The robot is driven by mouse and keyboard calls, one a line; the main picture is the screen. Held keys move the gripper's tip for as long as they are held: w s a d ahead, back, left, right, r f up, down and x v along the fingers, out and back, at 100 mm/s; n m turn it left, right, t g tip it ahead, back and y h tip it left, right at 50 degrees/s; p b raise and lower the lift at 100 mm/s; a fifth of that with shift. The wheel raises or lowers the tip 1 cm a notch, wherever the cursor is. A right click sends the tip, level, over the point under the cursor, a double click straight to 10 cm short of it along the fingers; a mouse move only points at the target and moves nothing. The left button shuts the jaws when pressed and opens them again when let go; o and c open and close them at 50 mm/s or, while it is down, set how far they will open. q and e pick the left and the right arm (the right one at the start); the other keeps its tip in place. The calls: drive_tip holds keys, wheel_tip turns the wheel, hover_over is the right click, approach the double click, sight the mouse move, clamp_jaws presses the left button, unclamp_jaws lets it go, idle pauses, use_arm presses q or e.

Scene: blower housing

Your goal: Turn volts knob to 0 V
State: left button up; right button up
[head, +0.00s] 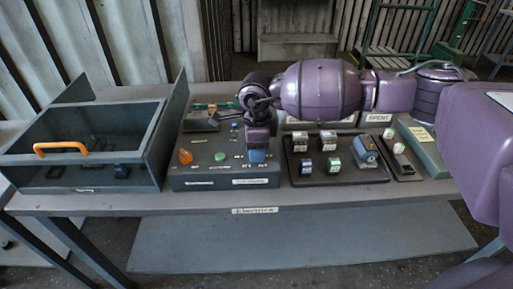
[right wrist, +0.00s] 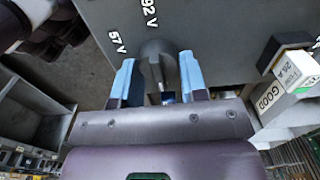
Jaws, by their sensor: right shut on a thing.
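The volts knob (right wrist: 157,48) is grey and round in the right wrist view, on the grey face of the control box (head: 205,183). Labels reading 57 V (right wrist: 117,42) and 92 V (right wrist: 150,12) are printed beside it; no 0 V label shows. My right gripper (right wrist: 158,62) has its blue fingers on either side of the knob and is shut on it. In the head view, the right gripper (head: 257,153) is over the right part of the box and hides the knob. My left gripper is not in view.
The box carries an orange button (head: 185,156) and a green button (head: 220,157). An open bin with an orange handle (head: 60,147) stands left. A dark tray (head: 330,178) with several small blocks lies right.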

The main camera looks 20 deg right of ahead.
drive_tip(key=shift+r, duration=0.1)
drive_tip(key=o, duration=0.9)
wheel_tip(320, 180, up, 11)
drive_tip(key=shift+f, duration=0.15)
